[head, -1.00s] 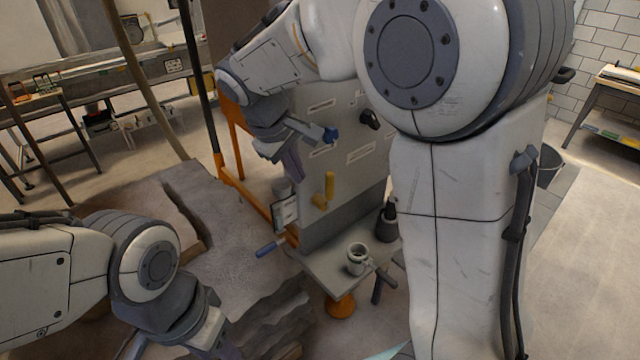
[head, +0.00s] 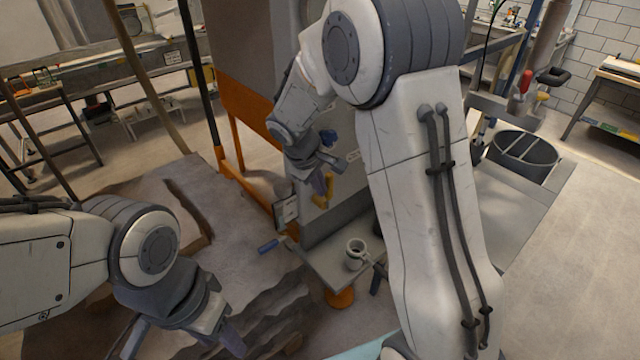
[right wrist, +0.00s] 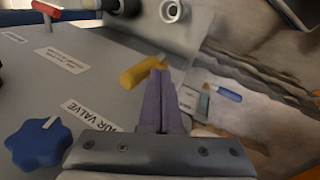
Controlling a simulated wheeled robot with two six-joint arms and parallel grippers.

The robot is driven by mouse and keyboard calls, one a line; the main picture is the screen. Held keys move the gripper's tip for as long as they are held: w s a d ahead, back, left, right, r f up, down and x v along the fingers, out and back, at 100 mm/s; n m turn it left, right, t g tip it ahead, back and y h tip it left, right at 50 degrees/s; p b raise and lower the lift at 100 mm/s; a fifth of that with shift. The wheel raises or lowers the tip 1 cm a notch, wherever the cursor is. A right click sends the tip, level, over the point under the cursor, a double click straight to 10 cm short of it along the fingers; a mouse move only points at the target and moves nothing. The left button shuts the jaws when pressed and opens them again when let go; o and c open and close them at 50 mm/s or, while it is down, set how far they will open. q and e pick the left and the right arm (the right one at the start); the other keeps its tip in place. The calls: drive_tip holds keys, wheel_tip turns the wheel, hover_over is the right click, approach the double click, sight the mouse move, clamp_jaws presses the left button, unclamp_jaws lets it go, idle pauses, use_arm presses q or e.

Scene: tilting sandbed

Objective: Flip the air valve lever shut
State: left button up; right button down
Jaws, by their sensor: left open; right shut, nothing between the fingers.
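The yellow lever (head: 325,197) sits on the grey panel and is partly hidden by my right gripper in the head view. It shows more clearly in the right wrist view (right wrist: 140,72), sticking out at a slant, just left of my fingertips. An "AIR VALVE" label (right wrist: 92,124) is on the panel near it. My right gripper (head: 322,194) is shut and empty; its purple fingers (right wrist: 161,74) are close beside the lever, and I cannot tell whether they touch. My left gripper (head: 228,350) is open at the bottom edge, over the sand.
A blue knob (right wrist: 38,144) is on the panel near my right gripper. A red handle (right wrist: 48,9) is farther along. A mug (head: 356,254) stands on the grey shelf below the panel. A blue-handled tool (head: 268,246) lies left of the shelf. The sandbed (head: 225,235) spreads left.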

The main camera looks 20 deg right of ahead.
drive_tip(key=shift+w+d+r, duration=0.2)
drive_tip(key=shift+w+d, duration=0.05)
drive_tip(key=shift+d, duration=0.4)
drive_tip(key=s+a+b+v, duration=0.1)
drive_tip(key=b+v, duration=0.1)
drive_tip(key=v, duration=1)
drive_tip(key=shift+a+f, duration=0.2)
drive_tip(key=shift+f, duration=0.2)
drive_tip(key=shift+s, duration=0.1)
